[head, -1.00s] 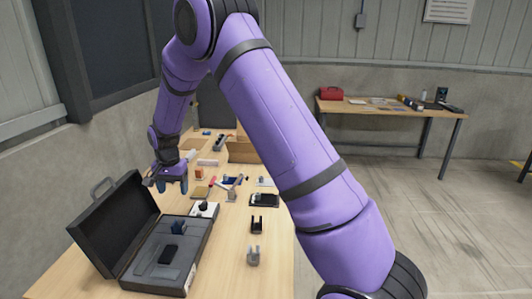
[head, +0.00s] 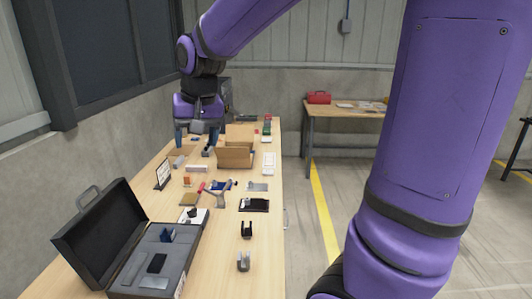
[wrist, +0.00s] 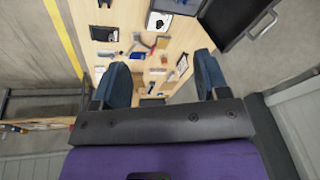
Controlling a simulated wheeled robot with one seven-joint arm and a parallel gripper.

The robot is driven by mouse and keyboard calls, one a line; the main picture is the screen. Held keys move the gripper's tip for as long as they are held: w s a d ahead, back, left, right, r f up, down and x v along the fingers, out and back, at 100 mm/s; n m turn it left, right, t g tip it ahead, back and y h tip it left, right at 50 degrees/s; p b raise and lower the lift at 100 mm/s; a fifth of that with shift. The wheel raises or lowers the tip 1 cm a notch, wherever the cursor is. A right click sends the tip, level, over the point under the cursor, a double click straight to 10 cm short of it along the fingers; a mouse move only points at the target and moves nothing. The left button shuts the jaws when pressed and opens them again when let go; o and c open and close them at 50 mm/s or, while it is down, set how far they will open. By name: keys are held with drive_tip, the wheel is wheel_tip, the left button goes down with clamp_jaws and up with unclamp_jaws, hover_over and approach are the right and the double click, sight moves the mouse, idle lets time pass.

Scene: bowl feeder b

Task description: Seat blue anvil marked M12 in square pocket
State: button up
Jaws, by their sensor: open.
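My gripper (head: 196,141) is open and empty, pointing down over the far part of the long workbench. In the wrist view its two blue fingers (wrist: 163,78) stand wide apart with nothing between them. A dark blue piece (head: 167,236) stands in the open black case at the near left, well away from my gripper. Another small blue item (head: 225,184) lies mid-bench by a red-handled tool. I cannot read an M12 mark on either, so I cannot tell which is the anvil. I cannot make out the square pocket.
The black case (head: 188,246) has its lid up at the left. A cardboard box (head: 235,156), a black tray (head: 254,205) and two small forked blocks, black (head: 246,230) and grey (head: 243,262), stand on the bench. A second table (head: 350,110) is at the back right.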

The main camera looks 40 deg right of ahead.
drive_tip(key=s+d+r+n+t, duration=0.2)
drive_tip(key=s+n, duration=0.1)
drive_tip(key=s, duration=1.7)
drive_tip(key=shift+s+r+n, duration=0.2)
drive_tip(key=shift+s+n, duration=0.1)
drive_tip(key=shift+n, duration=0.1)
